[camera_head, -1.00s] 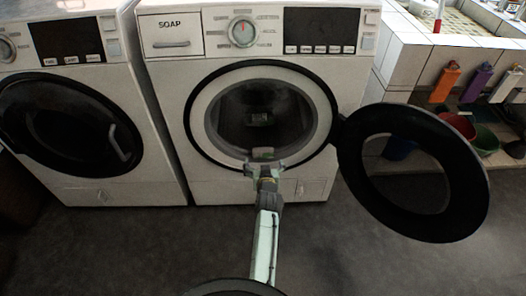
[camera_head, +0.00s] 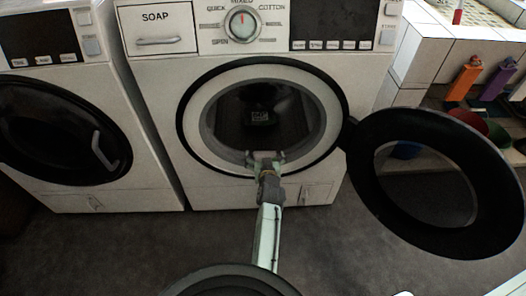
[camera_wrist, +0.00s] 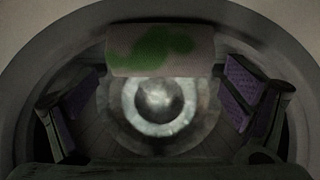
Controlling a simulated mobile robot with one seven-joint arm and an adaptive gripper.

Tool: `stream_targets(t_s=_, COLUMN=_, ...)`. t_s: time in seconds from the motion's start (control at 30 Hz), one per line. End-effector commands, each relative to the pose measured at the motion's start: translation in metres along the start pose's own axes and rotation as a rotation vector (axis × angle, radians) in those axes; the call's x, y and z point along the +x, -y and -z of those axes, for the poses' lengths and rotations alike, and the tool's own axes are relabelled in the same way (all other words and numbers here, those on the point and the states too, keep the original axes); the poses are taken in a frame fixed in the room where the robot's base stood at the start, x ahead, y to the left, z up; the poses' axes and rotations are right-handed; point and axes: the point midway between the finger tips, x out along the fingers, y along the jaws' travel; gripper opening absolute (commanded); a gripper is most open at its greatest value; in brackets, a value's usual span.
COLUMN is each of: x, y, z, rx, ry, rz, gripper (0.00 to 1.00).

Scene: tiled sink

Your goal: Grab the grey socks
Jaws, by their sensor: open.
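My gripper (camera_head: 265,157) is open at the lower rim of the open washing machine's round opening. In the wrist view, my gripper (camera_wrist: 160,92) shows its two fingers with purple pads wide apart at left and right, with nothing held between them. A pale grey, flat-looking piece with a green patch (camera_wrist: 160,50) lies ahead between the fingers, high in that view; I cannot tell whether it is the grey socks. The drum (camera_head: 235,112) is dark inside, with a small square patterned patch (camera_head: 260,117). No socks can be made out clearly in the head view.
The washer's round door (camera_head: 390,222) stands open to the right. A second washer (camera_head: 100,190) with a shut door stands at left. Orange (camera_head: 464,80) and purple (camera_head: 496,80) bottles stand at far right.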

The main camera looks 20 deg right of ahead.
Motion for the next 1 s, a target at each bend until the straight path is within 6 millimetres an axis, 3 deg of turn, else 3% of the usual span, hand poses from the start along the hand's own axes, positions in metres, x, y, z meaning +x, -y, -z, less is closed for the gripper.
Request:
stream_targets(t_s=0.3, x=-0.0002, y=-0.0012, z=-0.0024, rx=0.000, ry=0.000, rz=-0.001, gripper=0.93)
stream_targets(t_s=1.0, x=-0.0001, y=-0.0009, z=-0.0023, rx=0.001, ry=0.000, rz=0.000, gripper=0.46)
